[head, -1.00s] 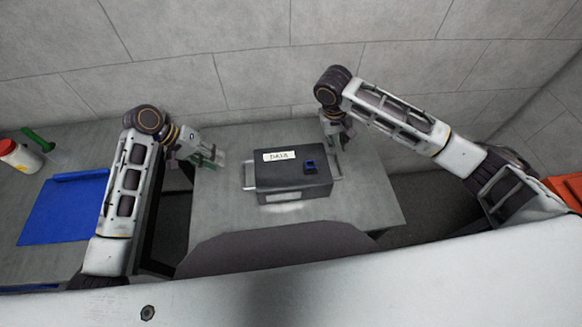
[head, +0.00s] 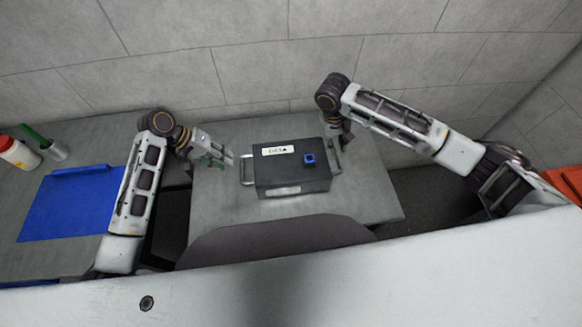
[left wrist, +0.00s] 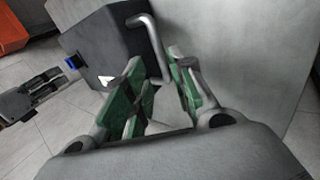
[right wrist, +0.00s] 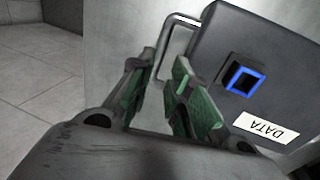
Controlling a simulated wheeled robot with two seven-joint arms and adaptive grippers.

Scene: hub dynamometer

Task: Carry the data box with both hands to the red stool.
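The data box (head: 293,178) is a dark grey case with a white label and a blue-framed socket on top. It sits on a grey table, with a metal handle on each side. My left gripper (head: 228,158) is open beside the left handle (head: 246,170); in the left wrist view that handle (left wrist: 150,32) runs down between the fingertips (left wrist: 162,66). My right gripper (head: 338,142) is at the right handle, partly hidden by its arm. In the right wrist view its fingers (right wrist: 164,68) are open around the near part of the handle (right wrist: 172,30).
An orange-red object, perhaps the stool, shows at the right edge (head: 566,182) and in the left wrist view (left wrist: 12,36). On the left table are a blue mat (head: 70,205), a white jar (head: 18,153) and a cup with a green item (head: 54,150). A wall stands behind.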

